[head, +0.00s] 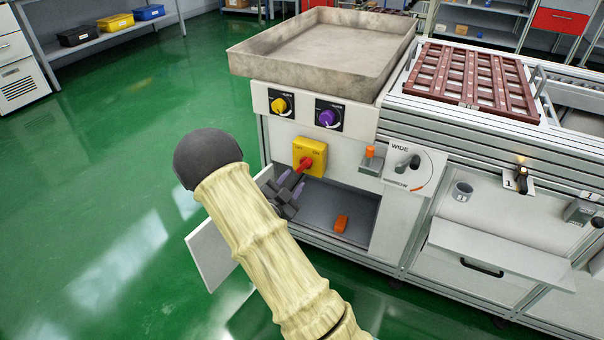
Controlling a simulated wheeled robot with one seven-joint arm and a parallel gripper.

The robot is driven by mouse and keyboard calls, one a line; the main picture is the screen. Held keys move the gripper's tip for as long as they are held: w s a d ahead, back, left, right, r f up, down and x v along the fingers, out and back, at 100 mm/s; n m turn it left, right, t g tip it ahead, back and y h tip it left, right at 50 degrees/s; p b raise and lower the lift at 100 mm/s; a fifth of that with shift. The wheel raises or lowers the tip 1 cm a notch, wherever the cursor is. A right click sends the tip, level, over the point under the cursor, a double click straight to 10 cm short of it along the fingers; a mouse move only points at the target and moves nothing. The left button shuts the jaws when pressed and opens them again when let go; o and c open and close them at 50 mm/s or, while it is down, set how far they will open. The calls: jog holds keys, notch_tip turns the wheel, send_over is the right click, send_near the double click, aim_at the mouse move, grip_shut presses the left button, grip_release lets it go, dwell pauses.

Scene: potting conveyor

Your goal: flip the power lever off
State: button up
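The power lever is a red handle (304,164) on a yellow box (315,151) marked OFF at left and ON at right. It is on the front of the machine below the knobs. The handle's visible part slants toward the lower left of the picture. My gripper (294,179) is just below and in front of the handle, with its purple-grey fingers visibly apart. The handle's end is close to the fingertips; I cannot tell whether they touch. My arm hides part of the area below.
A yellow knob (279,105) and a purple knob (327,118) sit above the box. A large grey tray (255,62) overhangs them. Below is an open bay with an orange object (341,224). An open white door (211,252) stands left. A WIDE selector (408,162) is right.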

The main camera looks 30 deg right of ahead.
aim_at(302, 168)
jog(key=b+x, duration=0.1)
jog(key=x, duration=0.5)
jog(key=shift+d, duration=0.15)
jog(key=shift+w, duration=0.1)
grip_shut()
